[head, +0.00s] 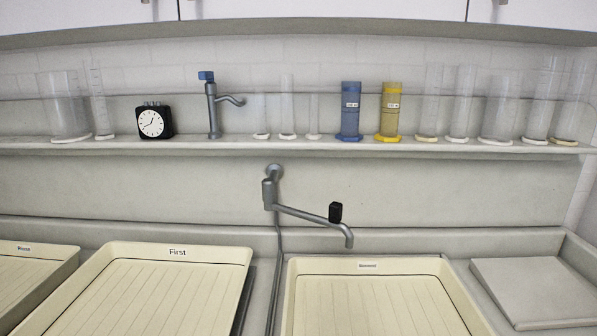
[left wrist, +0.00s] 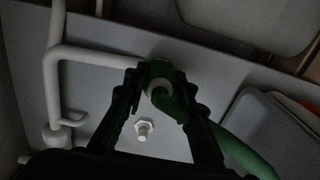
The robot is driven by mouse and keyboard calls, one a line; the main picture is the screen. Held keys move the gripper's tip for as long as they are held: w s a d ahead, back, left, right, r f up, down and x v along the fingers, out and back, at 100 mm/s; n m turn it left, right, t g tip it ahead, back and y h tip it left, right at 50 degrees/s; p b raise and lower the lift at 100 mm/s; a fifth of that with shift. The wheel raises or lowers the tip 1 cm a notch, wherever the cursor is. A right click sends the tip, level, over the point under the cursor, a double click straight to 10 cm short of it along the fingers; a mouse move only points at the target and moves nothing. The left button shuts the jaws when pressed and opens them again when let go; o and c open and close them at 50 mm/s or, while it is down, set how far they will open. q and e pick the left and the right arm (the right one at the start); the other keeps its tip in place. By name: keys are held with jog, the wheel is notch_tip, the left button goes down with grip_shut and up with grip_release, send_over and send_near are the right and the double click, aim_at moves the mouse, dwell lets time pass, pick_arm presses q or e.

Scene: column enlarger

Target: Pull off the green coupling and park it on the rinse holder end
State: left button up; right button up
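In the left wrist view, the green coupling (left wrist: 160,72) sits between the two dark fingertips of my left gripper (left wrist: 160,80). Both fingers appear to press on its sides, with a pale ring visible in its middle. A green hose (left wrist: 240,152) curves from it toward the lower right. A pale hexagonal fitting (left wrist: 143,131) shows below the coupling, between the fingers and apart from it in the picture. I cannot tell which part is the rinse holder end. Neither gripper nor the green coupling shows in the head view.
A white bent pipe (left wrist: 52,75) runs close left of my left gripper. The head view shows a wall tap (head: 300,213) above cream trays (head: 252,258), and a shelf (head: 220,145) with cylinders, a black timer (head: 154,122) and a blue-handled tap (head: 212,105).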

pick_arm(q)
jog(key=shift+f, duration=0.1)
grip_shut()
jog(key=shift+s, duration=0.45)
dwell(0.4)
jog(key=shift+s+p, duration=0.5)
jog(key=shift+s, duration=0.55)
jog(key=s+p, duration=0.1)
jog(key=s, duration=0.5)
jog(key=shift+s+a, duration=0.15)
